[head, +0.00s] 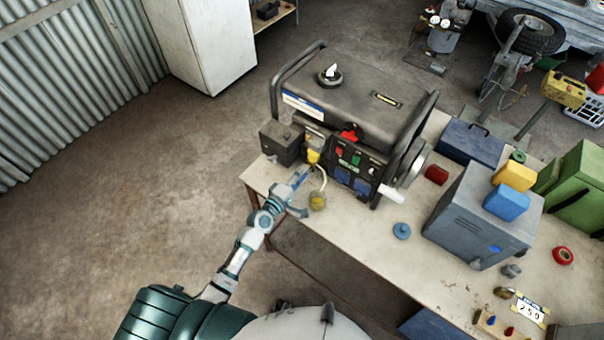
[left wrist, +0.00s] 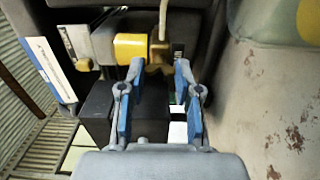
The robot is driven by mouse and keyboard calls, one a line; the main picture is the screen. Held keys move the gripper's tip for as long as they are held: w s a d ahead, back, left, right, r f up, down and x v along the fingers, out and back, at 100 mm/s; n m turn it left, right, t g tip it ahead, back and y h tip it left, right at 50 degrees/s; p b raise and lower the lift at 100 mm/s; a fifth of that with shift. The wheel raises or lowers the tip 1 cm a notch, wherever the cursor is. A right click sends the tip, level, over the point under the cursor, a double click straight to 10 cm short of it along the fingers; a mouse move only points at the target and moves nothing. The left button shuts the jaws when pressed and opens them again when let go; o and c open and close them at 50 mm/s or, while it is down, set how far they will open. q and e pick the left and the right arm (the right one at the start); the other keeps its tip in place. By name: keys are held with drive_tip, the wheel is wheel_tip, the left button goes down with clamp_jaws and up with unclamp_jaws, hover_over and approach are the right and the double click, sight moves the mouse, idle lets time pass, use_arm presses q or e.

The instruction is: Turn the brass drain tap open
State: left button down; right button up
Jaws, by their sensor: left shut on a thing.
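The brass drain tap (left wrist: 160,54) shows in the left wrist view as a small brass piece low on the generator, below a pale hose and beside a yellow cylinder (left wrist: 131,47). My left gripper (left wrist: 160,69) has its blue-padded fingers on either side of the tap and is shut on it; the exact contact is hard to see. In the head view my left gripper (head: 300,178) reaches the generator's (head: 352,95) near lower left corner, and the tap is too small to make out there. My right gripper is not in view.
A black box (head: 280,143) sits at the generator's left end. Floor left is clear.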

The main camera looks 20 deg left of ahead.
use_arm(q)
drive_tip(key=shift+s+f, duration=0.1)
drive_tip(key=shift+f, duration=0.25)
drive_tip(key=c, duration=0.8)
unclamp_jaws()
drive_tip(key=shift+a+r, duration=0.1)
drive_tip(key=v, duration=1.2)
